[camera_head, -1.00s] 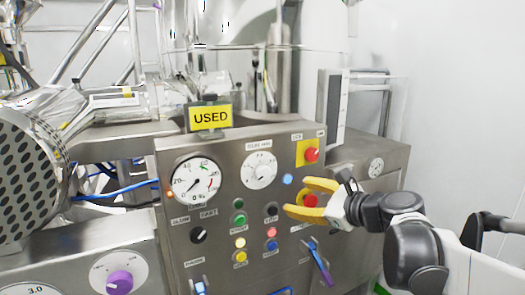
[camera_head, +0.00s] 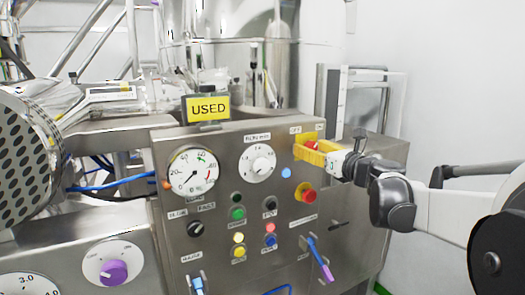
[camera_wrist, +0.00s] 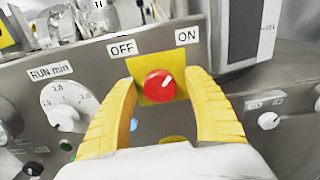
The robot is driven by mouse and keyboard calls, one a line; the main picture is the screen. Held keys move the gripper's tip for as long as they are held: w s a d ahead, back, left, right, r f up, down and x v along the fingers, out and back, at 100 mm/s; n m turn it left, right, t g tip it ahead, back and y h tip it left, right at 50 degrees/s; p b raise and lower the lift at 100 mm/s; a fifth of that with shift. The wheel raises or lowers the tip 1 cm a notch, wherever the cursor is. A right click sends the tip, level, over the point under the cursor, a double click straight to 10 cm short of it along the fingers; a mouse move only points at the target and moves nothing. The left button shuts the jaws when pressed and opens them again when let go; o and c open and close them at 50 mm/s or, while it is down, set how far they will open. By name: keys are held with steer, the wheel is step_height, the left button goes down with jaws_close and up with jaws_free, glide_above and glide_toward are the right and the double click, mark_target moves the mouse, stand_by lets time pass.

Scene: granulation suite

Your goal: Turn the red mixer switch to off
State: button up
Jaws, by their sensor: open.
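The red mixer switch (camera_wrist: 159,86) is a round red knob on a yellow plate (camera_wrist: 141,70), with OFF and ON labels above it. Its white mark points up and right, toward ON. My gripper (camera_wrist: 165,90) is open, with one yellow finger on each side of the knob in the wrist view. I cannot tell whether the fingers touch it. In the head view my gripper (camera_head: 311,150) is at the upper right of the control panel (camera_head: 215,150), and its fingers hide most of the switch.
A red emergency-type button (camera_head: 306,195) sits just below the gripper. A dial (camera_head: 257,163), a gauge (camera_head: 192,171) and several coloured buttons are to the left. A blue-purple lever (camera_head: 318,258) sticks out lower down. A yellow USED sign (camera_head: 208,108) stands on top.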

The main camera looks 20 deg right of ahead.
steer(key=shift+w, duration=0.1)
steer(key=c, duration=1.2)
steer(key=shift+r, duration=0.1)
steer(key=n+p, duration=0.2)
steer(key=n, duration=0.1)
steer(key=shift+n, duration=0.4)
steer(key=n+p, duration=0.2)
steer(key=n, duration=0.3)
steer(key=shift+a+n+p, duration=0.1)
steer(key=shift+n+p, duration=0.2)
steer(key=n+p, duration=0.1)
steer(key=n, duration=0.3)
steer(key=shift+n+p, duration=0.5)
steer(key=shift+n, duration=1.7)
